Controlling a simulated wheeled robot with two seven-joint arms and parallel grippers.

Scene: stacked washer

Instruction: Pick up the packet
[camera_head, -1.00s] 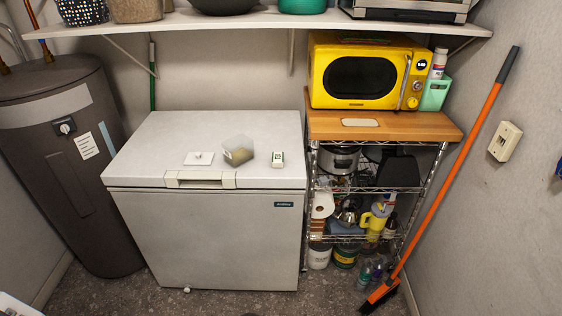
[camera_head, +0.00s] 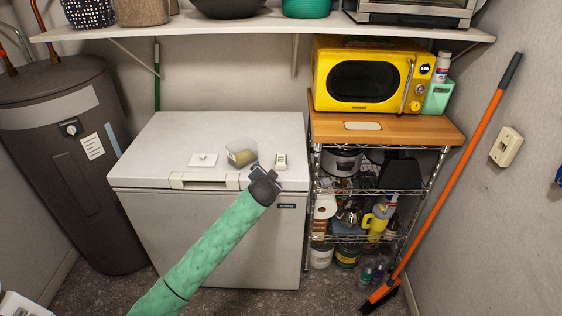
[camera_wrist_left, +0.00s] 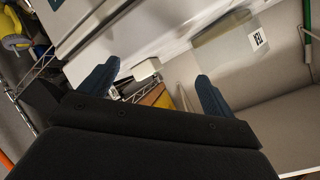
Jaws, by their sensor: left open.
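The packet (camera_head: 281,161), small and white with green, stands on the white chest freezer's lid near its right side. My left gripper (camera_head: 256,166) is open and empty over the front edge of the lid, just left of the packet and apart from it. In the left wrist view its two dark blue fingers (camera_wrist_left: 158,90) are spread, and a small white block, probably the packet (camera_wrist_left: 146,68), shows beyond the gap between them. My right gripper is not in view.
A clear container (camera_head: 241,152) stands just left of the packet, close to my left gripper. A white lid (camera_head: 203,160) lies further left on the freezer (camera_head: 150,150). A wire rack (camera_head: 375,237) with a yellow microwave (camera_head: 364,80) on top stands right. A shelf (camera_head: 270,26) runs above.

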